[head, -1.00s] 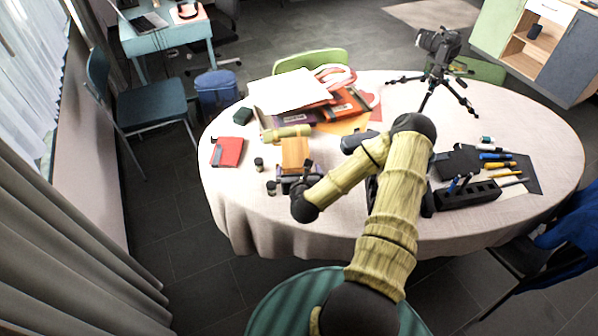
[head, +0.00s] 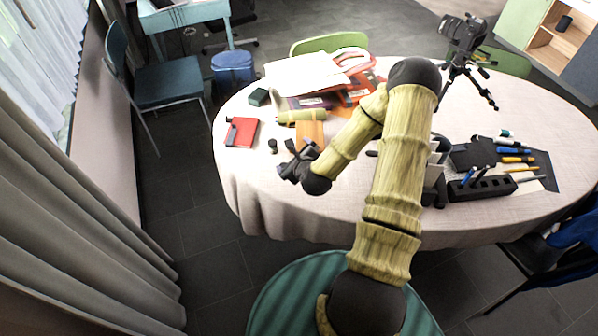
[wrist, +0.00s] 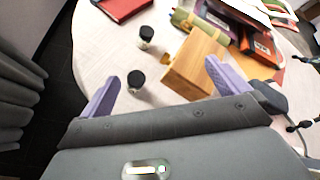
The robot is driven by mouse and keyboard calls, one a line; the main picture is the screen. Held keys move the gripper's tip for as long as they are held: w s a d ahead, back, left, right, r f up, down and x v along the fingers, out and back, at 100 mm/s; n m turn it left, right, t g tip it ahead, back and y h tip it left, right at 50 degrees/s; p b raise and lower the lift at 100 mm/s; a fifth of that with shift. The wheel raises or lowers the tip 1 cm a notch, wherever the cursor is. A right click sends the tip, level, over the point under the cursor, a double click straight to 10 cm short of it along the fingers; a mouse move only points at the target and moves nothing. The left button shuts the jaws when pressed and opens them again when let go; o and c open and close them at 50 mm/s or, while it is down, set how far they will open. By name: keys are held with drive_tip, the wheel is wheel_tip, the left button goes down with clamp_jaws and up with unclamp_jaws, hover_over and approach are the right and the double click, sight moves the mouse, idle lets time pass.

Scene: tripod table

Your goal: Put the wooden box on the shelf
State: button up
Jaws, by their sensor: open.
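My gripper (head: 284,168) hovers over the table's near left edge. Its two purple fingers stand wide apart in the wrist view, with nothing held between them (wrist: 160,78). A cabinet with an open wooden shelf (head: 556,42) stands at the far right, beyond the table.
Two small black-capped jars (wrist: 146,36) (wrist: 136,80) stand left of the box. A red notebook (head: 242,132), a green roll (head: 300,117) and stacked books and papers (head: 305,75) lie around it. A camera tripod (head: 462,70) and a black pen holder (head: 482,189) occupy the right side.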

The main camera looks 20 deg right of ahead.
drive_tip(key=s+a+r+n+g, duration=0.3)
drive_tip(key=s+r+n, duration=0.6)
drive_tip(key=n, duration=0.6)
drive_tip(key=s+a+r+n+g, duration=0.3)
drive_tip(key=s+r+n+g, duration=0.3)
drive_tip(key=n, duration=0.8)
drive_tip(key=s+r, duration=0.3)
drive_tip(key=s, duration=0.1)
drive_tip(key=shift+s+a+r+n+y, duration=0.25)
drive_tip(key=shift+s+a+n+y, duration=0.05)
drive_tip(key=shift+s+n, duration=0.1)
